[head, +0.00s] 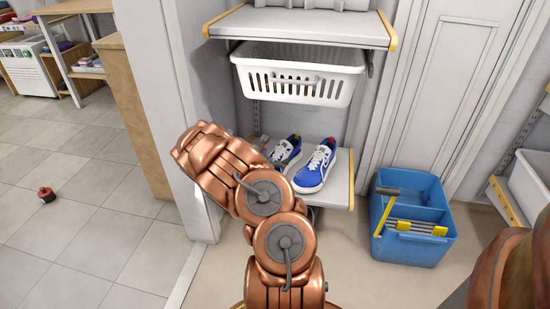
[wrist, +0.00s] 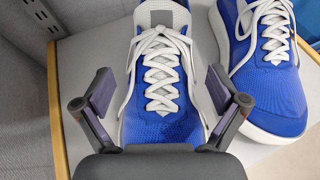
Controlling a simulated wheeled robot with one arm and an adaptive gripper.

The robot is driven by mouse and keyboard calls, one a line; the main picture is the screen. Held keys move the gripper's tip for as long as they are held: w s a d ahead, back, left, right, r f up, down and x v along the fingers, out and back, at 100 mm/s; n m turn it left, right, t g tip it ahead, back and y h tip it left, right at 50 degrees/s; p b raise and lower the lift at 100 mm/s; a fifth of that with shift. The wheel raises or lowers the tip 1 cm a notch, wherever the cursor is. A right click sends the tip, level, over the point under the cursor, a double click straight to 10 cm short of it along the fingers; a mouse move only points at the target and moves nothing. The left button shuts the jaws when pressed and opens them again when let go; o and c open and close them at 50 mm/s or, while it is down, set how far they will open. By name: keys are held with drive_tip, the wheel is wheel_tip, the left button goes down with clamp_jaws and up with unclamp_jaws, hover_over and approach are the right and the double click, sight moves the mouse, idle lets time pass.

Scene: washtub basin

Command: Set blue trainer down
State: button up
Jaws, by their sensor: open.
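Two blue trainers with white laces and white soles stand side by side on a low white shelf (head: 341,197). In the wrist view, the left trainer (wrist: 160,90) lies between the two fingers of my open gripper (wrist: 158,100), with a finger on each side. The right trainer (wrist: 270,75) stands beside it, outside the fingers. In the head view, the right trainer (head: 316,168) is in full sight, while the left trainer (head: 289,150) is partly hidden behind my arm. The left trainer appears to rest on the shelf.
A white laundry basket (head: 300,72) sits above the trainers, under an upper shelf (head: 300,24). A blue tub (head: 412,215) with tools stands on the floor to the right. A wall edge (head: 170,100) is close on the left. A small red object (head: 46,194) lies on the tiles.

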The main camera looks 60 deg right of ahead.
drive_tip(key=p+v, duration=0.3)
drive_tip(key=v, duration=0.9)
drive_tip(key=shift+p, duration=0.3)
drive_tip(key=shift+r, duration=0.15)
drive_tip(key=s+a+r+m+g, duration=0.2)
drive_tip(key=s+a+r+m, duration=0.3)
drive_tip(key=r, duration=0.4)
drive_tip(key=s+a+r+m+g, duration=0.25)
drive_tip(key=s+r+m, duration=0.25)
drive_tip(key=r+m, duration=0.25)
drive_tip(key=s+a+m+y, duration=0.1)
drive_tip(key=s+a+y, duration=0.3)
drive_tip(key=a, duration=0.9)
drive_tip(key=s+a+m+t+y, duration=0.1)
drive_tip(key=s+a+y, duration=0.4)
drive_tip(key=a, duration=0.7)
drive_tip(key=s+a+m+y, duration=0.3)
drive_tip(key=s+a, duration=0.3)
drive_tip(key=a, duration=0.7)
drive_tip(key=shift+a+r+y, duration=0.2)
drive_tip(key=shift+a+y, duration=0.2)
drive_tip(key=shift+y, duration=0.4)
